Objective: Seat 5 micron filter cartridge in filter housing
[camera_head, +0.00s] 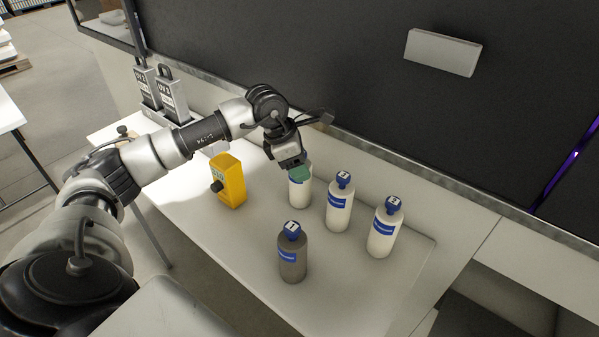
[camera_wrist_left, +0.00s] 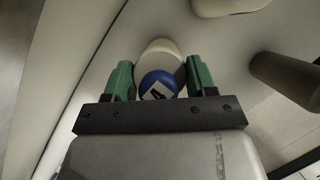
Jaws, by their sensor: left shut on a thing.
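My left gripper (camera_head: 300,174) has green fingers and is shut on a white bottle-shaped cylinder (camera_head: 299,193) at the back of the table. In the left wrist view, the gripper (camera_wrist_left: 160,82) has one finger on each side of its blue cap (camera_wrist_left: 158,84), which bears what looks like a 4. The held piece looks upright, and whether it touches the table is unclear. I cannot make out which thing is the 5 micron filter cartridge, nor a filter housing. My right gripper is not in view.
Two white bottles (camera_head: 340,207) (camera_head: 383,232) stand to the right, and a grey one (camera_head: 293,257) in front. A yellow box (camera_head: 230,182) with a black knob stands left. Grey UV-labelled pieces (camera_head: 171,95) stand behind my arm. The table's (camera_head: 250,240) front left is clear.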

